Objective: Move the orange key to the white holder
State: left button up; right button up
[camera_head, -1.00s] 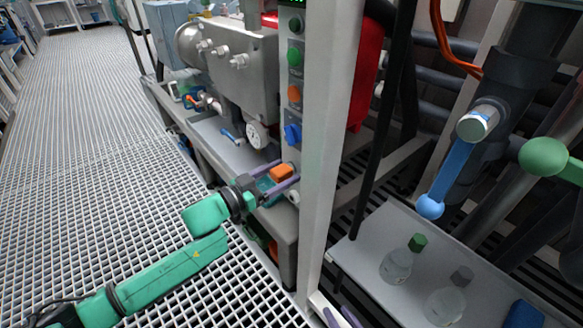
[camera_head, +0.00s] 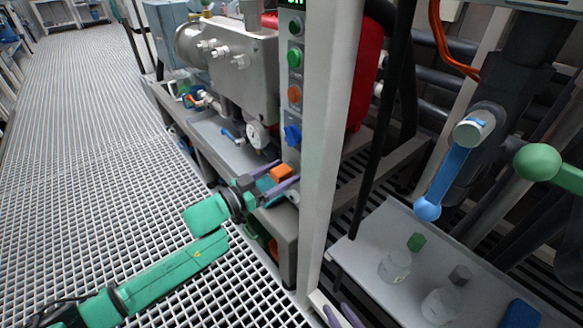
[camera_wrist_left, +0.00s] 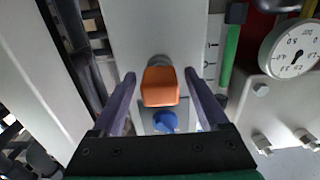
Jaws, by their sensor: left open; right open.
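The orange key (camera_head: 282,172) is a small block at the front of the machine bench, low beside the white post. It also shows in the left wrist view (camera_wrist_left: 159,88), with a grey round part behind it. My left gripper (camera_head: 288,172) is open, its two purple fingers on either side of the key. In the left wrist view, gaps show between the key and both fingers. My right gripper (camera_head: 341,316) shows only as two parted purple fingertips at the bottom edge. I cannot make out for sure which part is the white holder.
The white post (camera_head: 329,150) stands just right of my left gripper. A blue knob (camera_head: 292,135) sits on the panel above the key. A grey shelf (camera_head: 360,258) on the right bears bottles. A blue-handled valve (camera_head: 450,180) stands above it. The grating floor (camera_head: 90,140) is clear.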

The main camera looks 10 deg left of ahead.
aim_at(274, 178)
pick_arm(q)
jog(key=shift+p, duration=0.4)
grip_shut()
dwell(0.4)
jog(key=shift+p+v, duration=1.95)
jog(key=shift+v, duration=1.1)
